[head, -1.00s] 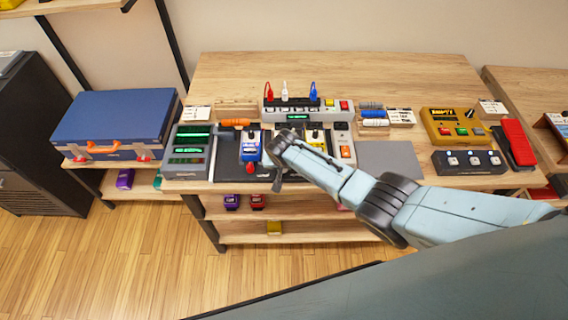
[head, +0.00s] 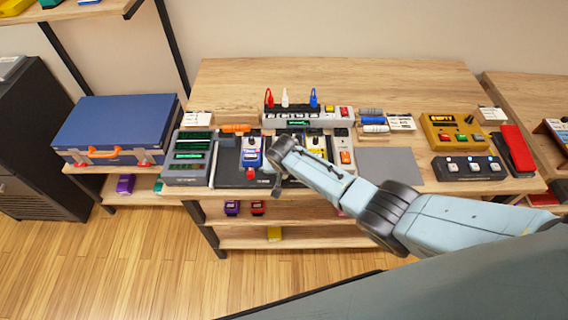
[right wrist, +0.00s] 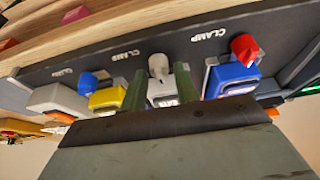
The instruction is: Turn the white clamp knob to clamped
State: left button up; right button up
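The white clamp knob (right wrist: 158,64) shows in the right wrist view, on the front of a white-grey pedal (right wrist: 163,92) beside the lettering CLAMP. My right gripper (right wrist: 159,69) is open, with one dark green finger on each side of the knob. I cannot tell whether either finger touches it. In the head view my right gripper (head: 277,188) reaches down at the front of the pedal board (head: 229,178), and the arm hides the white knob. My left gripper is not in view.
A blue pedal (head: 250,150) with a red knob (right wrist: 245,48) stands on one side, a yellow pedal (right wrist: 107,97) with a blue knob (right wrist: 87,82) on the other. A grey mat (head: 388,165) lies clear on the table. A blue case (head: 115,125) stands at the left.

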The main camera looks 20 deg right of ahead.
jog(key=p+v, duration=0.3)
jog(key=v, duration=0.9)
jog(key=shift+s+r, duration=0.2)
jog(key=shift+r, duration=0.15)
jog(key=shift+a, duration=0.1)
jog(key=s+d+f+n+g+b, duration=0.1)
jog(key=s+d+f+b, duration=0.3)
jog(key=f, duration=0.6)
jog(key=s+a+f+n+b, duration=0.1)
jog(key=s+f, duration=0.5)
jog(key=f, duration=0.4)
jog(key=s+d+f+n+g+b, duration=0.1)
jog(key=s+d+f+b, duration=0.3)
jog(key=f, duration=0.6)
jog(key=s+d+f+n+b, duration=0.1)
jog(key=s+f+b, duration=0.1)
jog(key=s+f, duration=0.4)
jog(key=s+d+f+n+b, duration=0.1)
jog(key=s+f, duration=0.6)
jog(key=s, duration=0.8)
jog(key=s+d+f+g+y+b, duration=0.1)
jog(key=s+f+b, duration=0.3)
jog(key=s, duration=0.6)
notch_tip(320, 180, down, 2)
jog(key=shift+s+d+f+n, duration=0.15)
jog(key=shift+s+d+n, duration=0.15)
jog(key=shift+d+n, duration=0.15)
